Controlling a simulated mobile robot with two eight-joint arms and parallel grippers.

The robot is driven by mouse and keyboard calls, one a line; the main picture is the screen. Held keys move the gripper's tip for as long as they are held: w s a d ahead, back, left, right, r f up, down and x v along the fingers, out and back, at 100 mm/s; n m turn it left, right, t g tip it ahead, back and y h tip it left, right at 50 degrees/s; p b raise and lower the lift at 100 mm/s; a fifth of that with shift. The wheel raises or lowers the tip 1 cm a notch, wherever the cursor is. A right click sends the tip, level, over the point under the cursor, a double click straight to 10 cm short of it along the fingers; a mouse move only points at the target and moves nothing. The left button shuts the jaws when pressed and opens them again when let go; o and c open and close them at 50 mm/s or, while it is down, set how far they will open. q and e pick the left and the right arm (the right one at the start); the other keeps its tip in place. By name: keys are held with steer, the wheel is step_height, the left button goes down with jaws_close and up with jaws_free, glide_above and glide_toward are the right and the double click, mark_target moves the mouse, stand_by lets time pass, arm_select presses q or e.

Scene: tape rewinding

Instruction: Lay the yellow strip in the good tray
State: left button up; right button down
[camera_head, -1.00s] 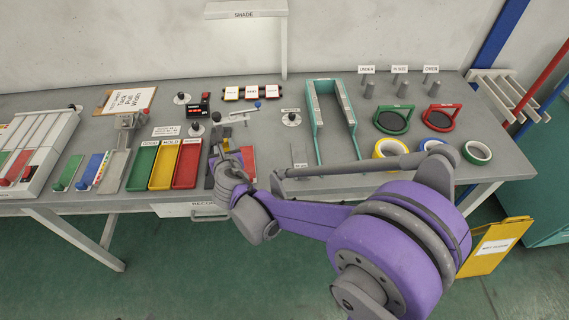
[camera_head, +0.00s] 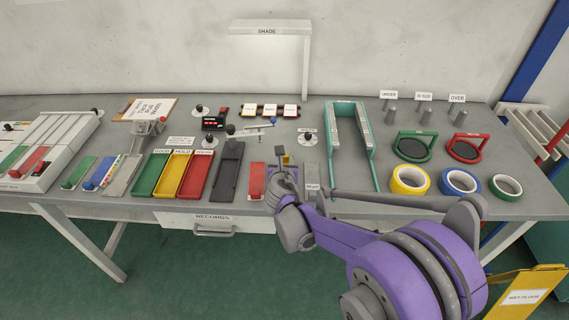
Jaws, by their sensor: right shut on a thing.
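The good tray (camera_head: 151,175) is the green one, left of the yellow HOLD tray (camera_head: 171,177) and a red tray (camera_head: 195,178); it looks empty. My right gripper (camera_head: 284,162) points away from me over the bench, just right of a red strip (camera_head: 257,181). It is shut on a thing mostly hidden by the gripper. A small yellowish bit shows at its tips, which seems to be the yellow strip (camera_head: 286,159). Whether it touches the bench I cannot tell. My left gripper is not in view.
A dark grey fixture (camera_head: 229,172) stands between the red tray and the red strip. A teal frame (camera_head: 350,148) and tape rolls (camera_head: 409,180) are to the right. A shade (camera_head: 268,28) stands at the back. A clipboard (camera_head: 147,109) lies behind the trays.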

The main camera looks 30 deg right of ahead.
steer(key=shift+f, duration=0.45)
steer(key=shift+f, duration=0.15)
steer(key=c, duration=0.6)
jaws_free()
